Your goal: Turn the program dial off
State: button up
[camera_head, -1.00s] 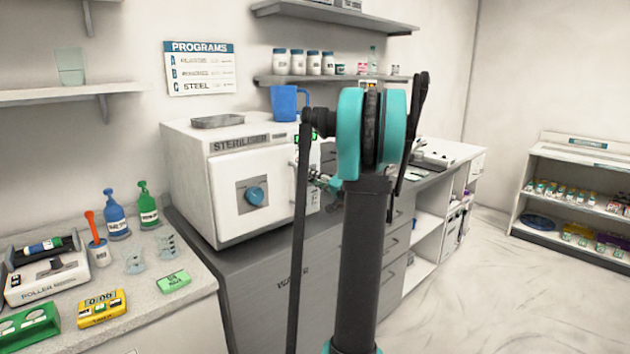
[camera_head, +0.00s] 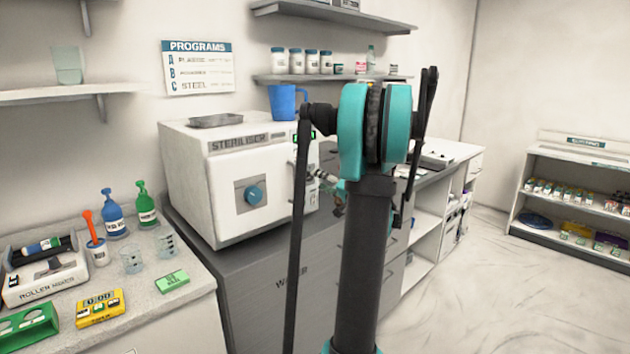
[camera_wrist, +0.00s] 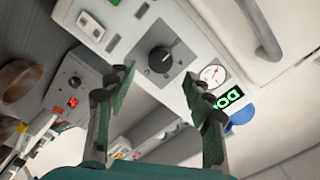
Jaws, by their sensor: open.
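In the head view my arm hides most of the panel.
A blue mug (camera_head: 284,102) and a metal tray (camera_head: 216,121) stand on top of the sterilizer. Bottles and a yellow timer (camera_head: 100,307) are on the left counter. Floor at right is clear.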

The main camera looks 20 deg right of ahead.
jog(key=v, duration=0.7)
jog(key=shift+s, duration=0.35)
jog(key=shift+d, duration=0.1)
jog(key=s+a+f+n+g, duration=0.1)
jog(key=s+a+f+g, duration=0.25)
jog(key=a, duration=0.45)
jog(key=s+a+f+n+g, duration=0.2)
jog(key=a+f, duration=0.3)
jog(key=a, duration=0.2)
jog(key=s+a+f+n+g, duration=0.1)
jog(key=s+a+f+g, duration=0.2)
jog(key=a+f, duration=0.35)
jog(key=s+a+f+n+g+h, duration=0.1)
jog(key=s+f+n+g+h, duration=0.1)
jog(key=s, duration=0.7)
jog(key=s+a+f+n+g+h, duration=0.1)
jog(key=s+a+f+g+h, duration=0.1)
jog(key=s+f+h, duration=0.2)
jog(key=s+f, duration=0.3)
jog(key=s, duration=0.2)
jog(key=shift+s+a+f+n, duration=0.15)
jog(key=shift+a+f+n, duration=0.15)
jog(key=shift+n, duration=0.1)
jog(key=shift+c, duration=0.2)
